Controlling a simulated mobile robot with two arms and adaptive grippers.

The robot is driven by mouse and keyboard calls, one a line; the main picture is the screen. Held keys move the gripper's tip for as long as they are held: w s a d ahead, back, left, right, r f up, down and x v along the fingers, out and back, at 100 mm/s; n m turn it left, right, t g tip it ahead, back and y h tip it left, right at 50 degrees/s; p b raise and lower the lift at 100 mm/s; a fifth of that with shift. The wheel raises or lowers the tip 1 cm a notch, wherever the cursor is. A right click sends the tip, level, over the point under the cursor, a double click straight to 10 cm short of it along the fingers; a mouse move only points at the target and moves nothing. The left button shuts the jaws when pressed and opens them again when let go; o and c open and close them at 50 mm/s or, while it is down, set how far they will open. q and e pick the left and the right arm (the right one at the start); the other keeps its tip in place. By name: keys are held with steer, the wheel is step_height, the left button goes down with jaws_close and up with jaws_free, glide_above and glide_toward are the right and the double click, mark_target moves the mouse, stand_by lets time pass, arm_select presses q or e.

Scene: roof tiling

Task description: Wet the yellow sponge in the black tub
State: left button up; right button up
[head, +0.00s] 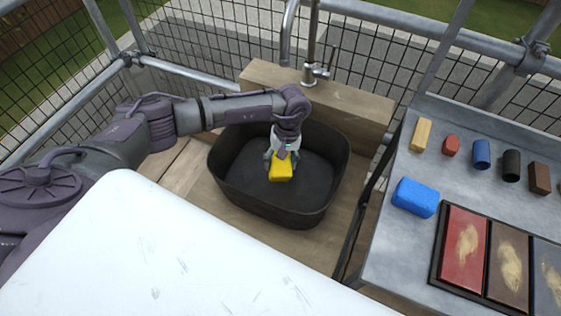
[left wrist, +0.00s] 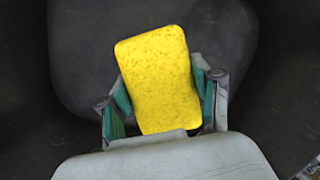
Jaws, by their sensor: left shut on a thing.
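The yellow sponge (head: 281,172) is inside the black tub (head: 229,189), seen in the head view. My left gripper (head: 280,158) reaches down into the tub from above and is shut on the sponge. In the left wrist view the sponge (left wrist: 158,80) sits between the two fingers (left wrist: 160,108), slightly tilted, with the dark tub floor (left wrist: 85,60) behind it. I cannot tell whether the sponge touches the tub floor or whether there is water in the tub. My right gripper is not in view.
A metal tap (head: 309,72) stands behind the tub on a wooden ledge (head: 355,107). To the right, a grey table (head: 397,250) holds a blue sponge (head: 415,197), several small coloured blocks and a framed panel tray (head: 436,272). Metal railing and mesh enclose the back.

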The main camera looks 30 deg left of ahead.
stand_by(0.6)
arm_select(q)
steer(key=shift+s+p+v, duration=0.15)
steer(key=shift+p+v, duration=0.35)
steer(key=shift+v, duration=0.2)
steer(key=shift+s+p+v, duration=0.15)
steer(key=shift+p+v, duration=0.3)
steer(key=shift+v, duration=0.2)
steer(key=shift+s+a+p+v, duration=0.1)
steer(key=shift+s+p+v, duration=0.1)
steer(key=shift+p+v, duration=0.6)
steer(key=shift+s+a+p+v, duration=0.1)
steer(key=shift+s+p+v, duration=0.2)
steer(key=shift+v, duration=0.9)
steer(key=shift+s+p+v, duration=0.15)
steer(key=shift+p+v, duration=0.45)
steer(key=shift+v, duration=0.4)
steer(key=p+v, duration=0.1)
steer(key=v, duration=0.1)
steer(key=s+p+v, duration=0.1)
steer(key=v, duration=0.2)
steer(key=shift+r+p, duration=0.35)
steer(key=shift+p, duration=0.05)
steer(key=v, duration=0.2)
steer(key=p+v, duration=0.1)
steer(key=v, duration=0.1)
steer(key=shift+s+a+p, duration=0.1)
steer(key=shift+s+p, duration=0.2)
steer(key=shift+s, duration=0.1)
